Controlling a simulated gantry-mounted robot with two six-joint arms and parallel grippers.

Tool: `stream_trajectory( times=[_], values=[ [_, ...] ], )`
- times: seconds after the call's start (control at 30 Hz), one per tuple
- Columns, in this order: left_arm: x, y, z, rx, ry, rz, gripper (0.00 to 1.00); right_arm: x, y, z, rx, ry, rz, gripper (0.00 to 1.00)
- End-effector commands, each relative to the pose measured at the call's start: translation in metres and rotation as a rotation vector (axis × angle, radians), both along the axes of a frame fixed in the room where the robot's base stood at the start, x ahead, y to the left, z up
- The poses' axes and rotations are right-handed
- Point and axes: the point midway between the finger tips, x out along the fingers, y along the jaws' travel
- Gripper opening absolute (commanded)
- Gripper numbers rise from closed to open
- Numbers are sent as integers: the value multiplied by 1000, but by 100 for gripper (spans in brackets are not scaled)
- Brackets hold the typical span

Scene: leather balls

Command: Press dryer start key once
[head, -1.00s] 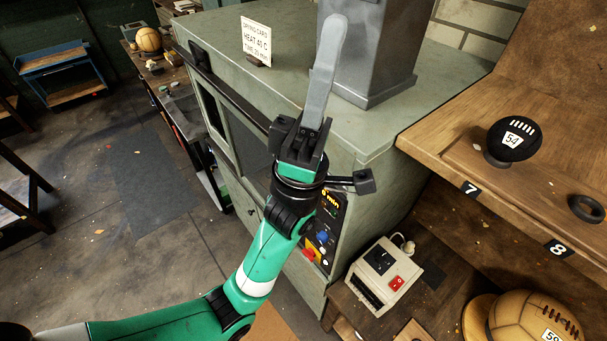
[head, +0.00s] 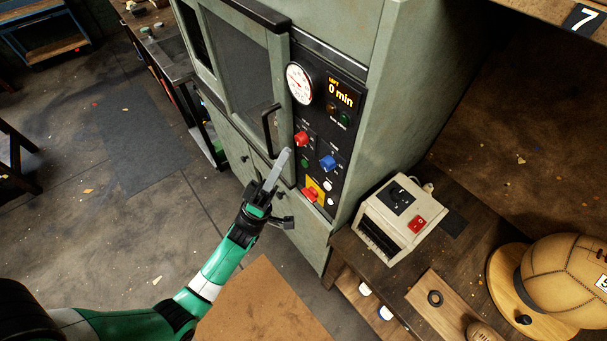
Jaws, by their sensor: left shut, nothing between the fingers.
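The dryer (head: 398,100) is a grey-green cabinet with a dark control panel (head: 318,130) on its front. The panel has a round white gauge (head: 299,84) and a display (head: 343,94) reading "LEFT 0 min". Below are a red knob (head: 301,139), a blue knob (head: 328,162), a small green key (head: 305,163), pale round keys (head: 327,186) and a red switch on a yellow plate (head: 317,189). The labels are too small to read, so I cannot tell which is the start key. My left gripper (head: 284,156) is shut and empty, its tip just left of the green key; contact is unclear.
A black door handle (head: 269,131) stands out left of the panel. A white box with a red switch (head: 405,212) sits on the bench at right, near a leather ball (head: 566,275). A brown board (head: 262,309) lies low in front. Floor at left is open.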

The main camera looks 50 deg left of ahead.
Motion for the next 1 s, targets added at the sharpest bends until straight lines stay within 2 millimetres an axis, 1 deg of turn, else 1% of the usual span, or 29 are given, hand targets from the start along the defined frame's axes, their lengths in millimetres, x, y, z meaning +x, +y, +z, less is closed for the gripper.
stream_trajectory(
  times=[0.03, 0.1, 0.2, 0.3, 0.43, 0.83, 1.0],
  values=[
    [-5, 6, -37, -16, 38, 20, 0, 0, 0, -21, 0, 0, 0, 50],
    [-11, 14, -69, -35, 81, 46, 0, 0, 0, -35, 0, 0, 0, 50],
    [-23, 23, -108, -59, 128, 81, 0, 0, 0, -54, 0, 0, 0, 50],
    [-33, 30, -134, -76, 154, 111, 0, 0, 0, -69, 0, 0, 0, 50],
    [-39, 37, -149, -84, 167, 135, 0, 0, 0, -78, 0, 0, 0, 50],
    [-39, 39, -147, -84, 165, 141, 0, 0, 0, -77, 0, 0, 0, 50],
    [-29, 40, -148, -83, 164, 139, 0, 0, 0, -82, 0, 0, 0, 50]
  ],
)
